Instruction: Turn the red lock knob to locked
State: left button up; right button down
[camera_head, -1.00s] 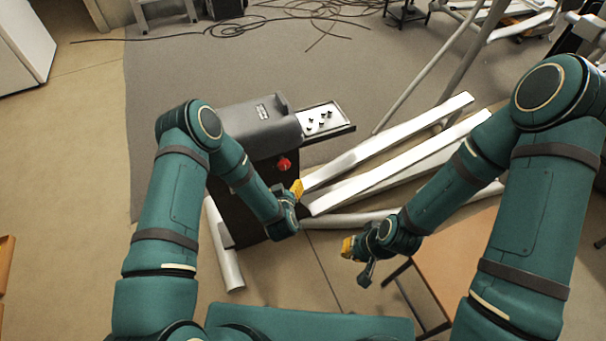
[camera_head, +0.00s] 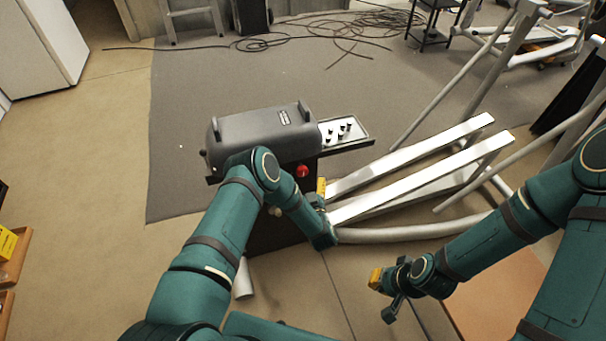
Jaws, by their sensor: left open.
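The red lock knob (camera_head: 302,171) is on the dark front face of the machine housing (camera_head: 262,137), near its right end. Its turn position is too small to tell. My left gripper (camera_head: 320,190), with yellow on its fingers, is just below and to the right of the knob. It is open and appears apart from the knob; its fingertips are small and partly hidden by the wrist. My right gripper (camera_head: 378,281) is to the lower right, away from the knob, and its jaw state is unclear.
A small tray with several black knobs (camera_head: 340,132) juts from the housing's right side. Long white rails (camera_head: 415,170) run right of my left gripper. An orange-brown tabletop (camera_head: 495,290) lies below my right arm. Cables lie on the carpet behind.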

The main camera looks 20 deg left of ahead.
aim_at(303, 174)
pick_arm(q)
jog(key=b+x, duration=0.1)
jog(key=x, duration=0.5)
jog(key=c, duration=1.2)
